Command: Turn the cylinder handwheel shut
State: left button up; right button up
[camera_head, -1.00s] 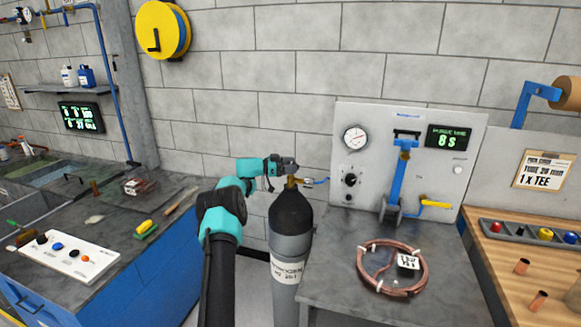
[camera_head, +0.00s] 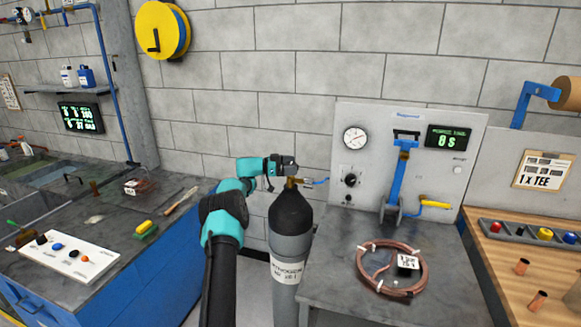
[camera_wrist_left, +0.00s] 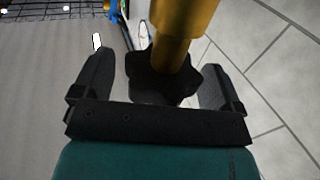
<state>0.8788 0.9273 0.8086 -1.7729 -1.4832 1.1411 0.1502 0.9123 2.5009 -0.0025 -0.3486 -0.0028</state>
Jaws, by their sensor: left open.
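The grey gas cylinder (camera_head: 291,245) with a black shoulder stands upright at the middle of the head view. A brass valve (camera_head: 291,183) sits on its top. In the left wrist view, the black lobed handwheel (camera_wrist_left: 160,88) sits on the end of the brass valve body (camera_wrist_left: 183,25). My left gripper (camera_head: 290,165) is at the valve in the head view. In the left wrist view it (camera_wrist_left: 157,68) is open, with one finger on each side of the handwheel. I cannot tell whether either finger touches it. My right gripper is not in view.
A grey panel (camera_head: 370,120) with a gauge (camera_head: 355,138) stands behind the bench to the right. A blue hose (camera_head: 318,182) runs beside the valve. A copper coil (camera_head: 375,290) lies on the right bench. A blue-fronted bench (camera_head: 150,282) is on the left.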

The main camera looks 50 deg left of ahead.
pick_arm(q)
jog(key=shift+s+a, duration=0.1)
jog(key=v, duration=1.7)
notch_tip(320, 180, up, 6)
jog(key=w+d+n+y, duration=0.2)
jog(key=n+y, duration=0.2)
jog(key=y, duration=0.2)
jog(key=s+d+n+g+y, duration=0.1)
jog(key=s+d+n+y, duration=0.1)
jog(key=d, duration=0.4)
jog(key=shift+s+d+r+y, duration=0.2)
jog(key=shift+s+r+y, duration=0.3)
jog(key=shift+s, duration=0.65)
jog(key=shift+w+f, duration=0.1)
jog(key=shift+f, duration=0.05)
jog(key=x, duration=1.7)
jog(key=shift+w, duration=0.2)
